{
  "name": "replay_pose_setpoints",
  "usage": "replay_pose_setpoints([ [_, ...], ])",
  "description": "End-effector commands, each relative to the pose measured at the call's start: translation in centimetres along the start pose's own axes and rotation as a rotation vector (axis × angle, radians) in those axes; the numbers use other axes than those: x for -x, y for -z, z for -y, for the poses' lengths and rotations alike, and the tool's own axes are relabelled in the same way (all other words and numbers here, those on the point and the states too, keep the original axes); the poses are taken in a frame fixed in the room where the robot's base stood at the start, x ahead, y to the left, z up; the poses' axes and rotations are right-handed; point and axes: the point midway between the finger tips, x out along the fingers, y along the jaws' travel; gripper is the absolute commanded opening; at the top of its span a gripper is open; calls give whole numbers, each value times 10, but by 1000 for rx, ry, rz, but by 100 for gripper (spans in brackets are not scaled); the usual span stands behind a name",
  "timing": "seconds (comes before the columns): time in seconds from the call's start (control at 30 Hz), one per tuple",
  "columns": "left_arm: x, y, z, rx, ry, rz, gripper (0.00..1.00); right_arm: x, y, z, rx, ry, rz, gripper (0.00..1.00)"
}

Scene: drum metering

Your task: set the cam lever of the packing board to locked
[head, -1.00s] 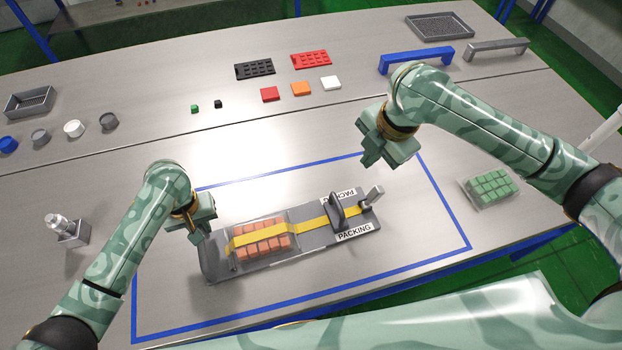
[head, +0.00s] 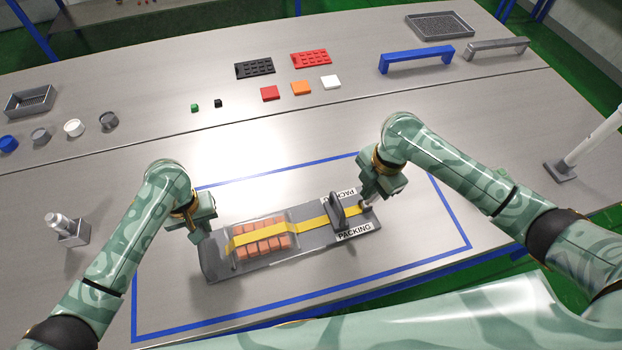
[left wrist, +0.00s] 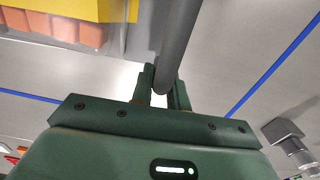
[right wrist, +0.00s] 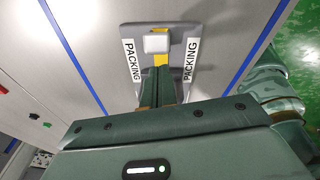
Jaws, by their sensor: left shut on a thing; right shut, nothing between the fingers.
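The packing board (head: 318,238) lies within the blue outline, with orange blocks under a yellow strap (head: 310,225) and a dark grey upright loop (head: 337,210) near its right end. The small pale metal cam lever (head: 367,206) at that end is mostly hidden in the head view by my right gripper (head: 368,196). Its squarish pale top (right wrist: 155,43) shows just beyond my right fingertips (right wrist: 163,68), which are closed and empty; I cannot tell whether they touch. My left gripper (head: 197,232) is shut on a grey bar (left wrist: 176,50) at the board's left end.
A metal fixture (head: 68,230) stands left of my left arm. Coloured tiles (head: 300,89), caps (head: 74,128) and two handles (head: 416,58) lie further back. A pale post on a base (head: 562,171) stands at the right. Room is free behind the board.

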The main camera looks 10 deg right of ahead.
Motion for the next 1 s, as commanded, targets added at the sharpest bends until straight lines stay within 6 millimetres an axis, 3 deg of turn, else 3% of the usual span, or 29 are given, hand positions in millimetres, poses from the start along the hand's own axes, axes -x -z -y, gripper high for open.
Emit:
replay_pose_setpoints([
  [0.47,0,0,0,0,-1,-1,0,-2,-9,0,0,0,-3,0],
  [0.7,0,0,0,0,-1,-1,0,-3,-33,3,-7,-23,-110,0],
  [1.0,0,1,2,0,5,-2,0,-5,-39,5,-6,-17,-101,0],
])
